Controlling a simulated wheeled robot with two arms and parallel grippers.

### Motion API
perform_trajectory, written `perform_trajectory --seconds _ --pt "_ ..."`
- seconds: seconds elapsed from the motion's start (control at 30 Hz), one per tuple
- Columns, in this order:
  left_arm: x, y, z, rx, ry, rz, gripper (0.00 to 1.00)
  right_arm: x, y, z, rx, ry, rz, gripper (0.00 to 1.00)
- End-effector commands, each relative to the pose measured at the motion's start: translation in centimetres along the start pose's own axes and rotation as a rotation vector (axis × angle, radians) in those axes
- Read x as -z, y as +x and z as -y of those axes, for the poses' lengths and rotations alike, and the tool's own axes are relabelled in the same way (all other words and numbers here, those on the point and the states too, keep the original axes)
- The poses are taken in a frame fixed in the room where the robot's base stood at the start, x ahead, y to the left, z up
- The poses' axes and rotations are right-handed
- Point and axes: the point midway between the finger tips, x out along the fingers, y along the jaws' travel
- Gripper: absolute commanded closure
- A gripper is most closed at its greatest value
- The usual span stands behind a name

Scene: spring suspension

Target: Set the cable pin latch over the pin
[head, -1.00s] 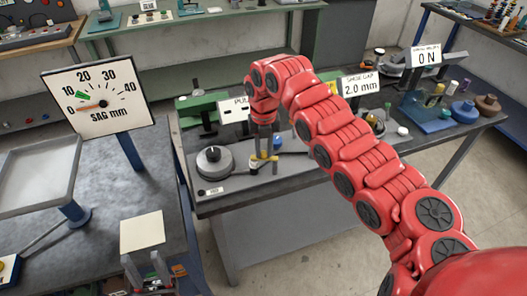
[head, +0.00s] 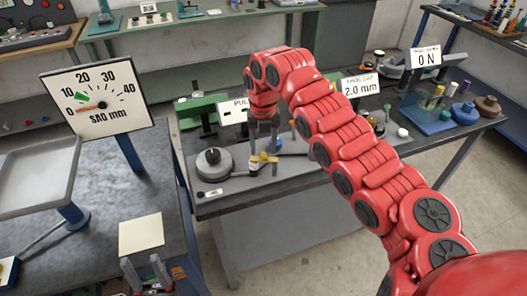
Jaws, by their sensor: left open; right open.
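The small yellow latch (head: 262,157) lies on the grey fixture plate (head: 232,184) on the middle bench, beside the round grey dial drum (head: 214,164). My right gripper (head: 263,150) points down directly above the latch, its fingers apart. Whether the fingers touch the latch is too small to tell. The pin cannot be made out clearly at the latch, so I cannot tell whether the latch sits over it. My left gripper (head: 146,272) is open and empty at the bottom edge, in front of the cream pad on the left bench.
The SAG mm gauge (head: 98,98) and a pale tray (head: 36,178) stand on the left bench, near the cream pad (head: 141,235). My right arm hides part of the middle bench. A blue block (head: 432,116) with pegs stands at its right.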

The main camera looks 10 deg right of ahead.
Motion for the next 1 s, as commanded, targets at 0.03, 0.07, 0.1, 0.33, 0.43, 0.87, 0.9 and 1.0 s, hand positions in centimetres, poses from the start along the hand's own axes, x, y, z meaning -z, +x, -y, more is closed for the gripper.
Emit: perform_trajectory --seconds 0.03,0.07,0.1,0.33,0.43,0.87,0.9,1.0 --pt "-0.1 -0.6 0.0 0.000 0.000 0.000 0.50 -0.1 -0.8 -0.1 -0.001 -0.002 0.006 0.43" --pt "-0.1 -0.5 0.0 0.000 0.000 0.000 0.50 -0.1 -1.6 0.0 0.003 0.000 0.006 0.43" --pt "-0.1 -0.6 0.0 0.000 0.000 0.000 0.50 -0.2 -2.7 0.1 0.004 0.000 0.008 0.43" --pt "0.1 0.8 0.0 0.000 0.000 0.001 0.50 0.0 -8.5 0.1 0.004 0.001 0.001 0.43" --pt "0.6 3.3 0.2 0.000 0.000 -0.001 0.50 0.0 -11.3 0.0 0.002 0.000 0.000 0.43" --pt "1.2 7.3 0.4 0.000 0.000 0.000 0.50 0.0 -15.2 0.0 0.002 0.000 -0.002 0.43" --pt "1.2 7.4 0.4 0.000 0.000 0.000 0.50 0.0 -15.3 0.0 0.002 0.000 -0.002 0.43" --pt "1.2 7.3 0.4 0.000 0.000 0.000 0.50 0.0 -15.2 0.0 0.002 0.000 -0.002 0.43"
